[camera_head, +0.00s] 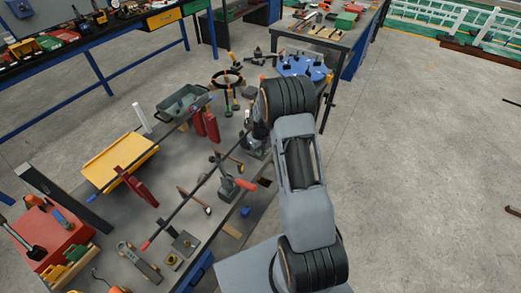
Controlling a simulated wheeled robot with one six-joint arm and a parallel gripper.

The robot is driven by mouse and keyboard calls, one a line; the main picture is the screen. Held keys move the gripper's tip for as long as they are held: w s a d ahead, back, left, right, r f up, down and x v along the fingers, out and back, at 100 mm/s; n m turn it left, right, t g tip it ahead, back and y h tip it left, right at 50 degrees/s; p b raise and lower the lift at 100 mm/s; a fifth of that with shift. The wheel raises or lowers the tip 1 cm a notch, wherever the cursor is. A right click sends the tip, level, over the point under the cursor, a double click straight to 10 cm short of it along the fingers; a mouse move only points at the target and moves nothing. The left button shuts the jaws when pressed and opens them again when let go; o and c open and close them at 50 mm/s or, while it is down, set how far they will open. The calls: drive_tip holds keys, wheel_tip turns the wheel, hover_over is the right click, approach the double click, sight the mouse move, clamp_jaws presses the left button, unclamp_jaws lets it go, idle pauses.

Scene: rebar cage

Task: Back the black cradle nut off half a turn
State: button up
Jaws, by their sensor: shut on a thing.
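My arm reaches up from the bottom right over the grey bench (222,222). My gripper (254,146) is small and partly hidden by my wrist at the bench's right side. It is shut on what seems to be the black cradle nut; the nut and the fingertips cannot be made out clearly. A long dark rod (187,202) with a red tip runs diagonally over the bench, its far end toward my gripper. A grey clamp with a red handle (243,184) stands just in front of the gripper.
A yellow tray (122,161), a grey-green tub (182,103) and a red box (48,229) occupy the bench's left side. Two red clamps (205,123) stand mid-bench. A blue round plate (304,68) lies beyond my wrist.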

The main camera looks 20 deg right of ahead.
clamp_jaws()
drive_tip(key=n+b, duration=0.2)
drive_tip(key=shift+f+n, duration=0.15)
drive_tip(key=shift+n, duration=0.25)
drive_tip(key=n+b, duration=0.1)
drive_tip(key=n, duration=0.1)
drive_tip(key=shift+w+d+n, duration=0.1)
drive_tip(key=shift+n, duration=0.2)
drive_tip(key=n+b, duration=0.1)
drive_tip(key=n, duration=0.3)
drive_tip(key=shift+b, duration=0.35)
drive_tip(key=shift+w+d+n+b, duration=0.1)
drive_tip(key=shift+n+b, duration=0.3)
drive_tip(key=shift+n, duration=1)
drive_tip(key=shift+r, duration=0.2)
